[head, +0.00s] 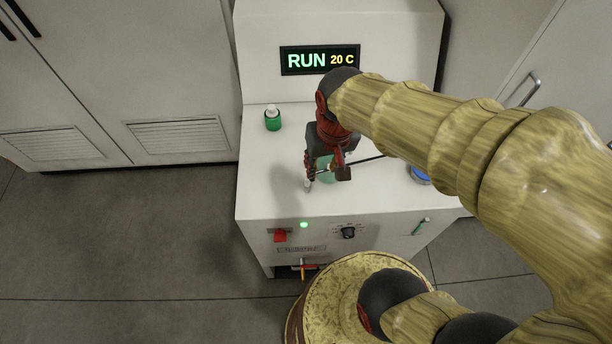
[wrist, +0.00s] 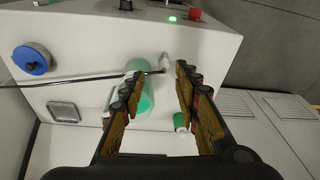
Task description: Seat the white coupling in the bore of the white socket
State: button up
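My gripper (head: 326,176) is over the white machine top with its fingers spread; the wrist view (wrist: 159,78) shows nothing clasped between them. A small pale upright piece (head: 307,184) stands near the front edge of the top, close to the left finger; it also shows in the wrist view (wrist: 165,60) just beyond the fingertips. A thin black hose (wrist: 90,77) runs across the top and its brownish end lies close to that piece. Whether they touch is unclear. I cannot tell which small part is the white coupling and which is the white socket.
A green bottle with a white cap (head: 272,121) stands at the back left. A blue knob (head: 420,174) is at the right. The display (head: 320,60) reads RUN 20 C. The front left top is clear.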

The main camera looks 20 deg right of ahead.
aim_at(308, 182)
jog(key=w+f+m+p, duration=0.1)
jog(key=w+f+m, duration=0.1)
jog(key=f, duration=0.1)
jog(key=w+f+m+g+p, duration=0.1)
jog(key=w+f+m+p, duration=0.1)
jog(key=w+f, duration=0.1)
jog(key=w+f+m+g+p, duration=0.1)
jog(key=w+f+m+p, duration=0.1)
jog(key=f, duration=0.3)
jog(key=shift+w+f, duration=0.1)
jog(key=shift+w, duration=0.35)
jog(key=shift+m, duration=0.3)
jog(key=shift+w+a+f, duration=0.1)
jog(key=shift+w+f, duration=0.05)
jog(key=shift+f, duration=1.8)
jog(key=shift+w+f, duration=0.1)
jog(key=shift+f, duration=1.8)
jog(key=shift+c, duration=0.9)
grip_shut()
